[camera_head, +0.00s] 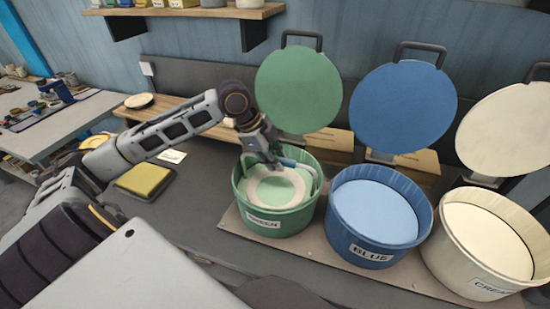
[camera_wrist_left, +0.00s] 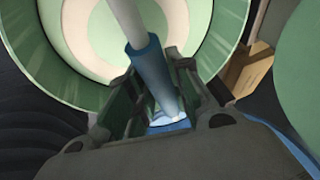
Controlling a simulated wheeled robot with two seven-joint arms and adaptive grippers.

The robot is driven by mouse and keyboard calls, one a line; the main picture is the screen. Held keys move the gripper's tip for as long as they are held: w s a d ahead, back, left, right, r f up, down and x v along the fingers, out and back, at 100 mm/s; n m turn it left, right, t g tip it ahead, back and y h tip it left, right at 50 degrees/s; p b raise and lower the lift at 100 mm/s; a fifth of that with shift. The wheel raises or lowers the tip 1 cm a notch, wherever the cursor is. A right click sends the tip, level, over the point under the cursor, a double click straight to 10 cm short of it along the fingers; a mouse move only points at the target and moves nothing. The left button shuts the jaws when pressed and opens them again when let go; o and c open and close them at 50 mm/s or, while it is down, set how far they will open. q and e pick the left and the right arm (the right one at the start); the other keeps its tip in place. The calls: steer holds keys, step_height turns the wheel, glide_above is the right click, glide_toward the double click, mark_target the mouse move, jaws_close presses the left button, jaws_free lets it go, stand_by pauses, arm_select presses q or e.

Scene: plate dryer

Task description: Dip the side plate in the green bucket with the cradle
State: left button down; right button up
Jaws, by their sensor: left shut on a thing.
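The green bucket (camera_head: 277,223), labelled GREEN, stands open with its round green lid (camera_head: 300,90) raised behind it. My left gripper (camera_head: 274,162) is over the bucket's back rim, shut on the blue handle (camera_wrist_left: 150,72) of the cradle. The cradle's grey rod (camera_wrist_left: 124,18) runs from the handle towards the bucket. The side plate (camera_head: 292,187) shows inside the bucket as a pale ring with a green middle; it also shows in the left wrist view (camera_wrist_left: 172,22). I cannot tell how deep the plate sits in the green liquid. My right gripper is not in view.
To the right stand an open blue bucket (camera_head: 367,249) and an open cream bucket (camera_head: 455,262), lids raised behind them. A yellow sponge-like block (camera_head: 144,179) lies on the left of the counter. A wall shelf (camera_head: 185,12) hangs above. Dark counter beside the green bucket is clear.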

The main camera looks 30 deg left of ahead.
arm_select(q)
steer(key=shift+f+b, duration=0.5)
steer(key=shift+f, duration=1.45)
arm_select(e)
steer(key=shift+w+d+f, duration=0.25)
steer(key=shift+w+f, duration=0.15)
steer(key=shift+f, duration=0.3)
arm_select(q)
steer(key=shift+f, duration=0.1)
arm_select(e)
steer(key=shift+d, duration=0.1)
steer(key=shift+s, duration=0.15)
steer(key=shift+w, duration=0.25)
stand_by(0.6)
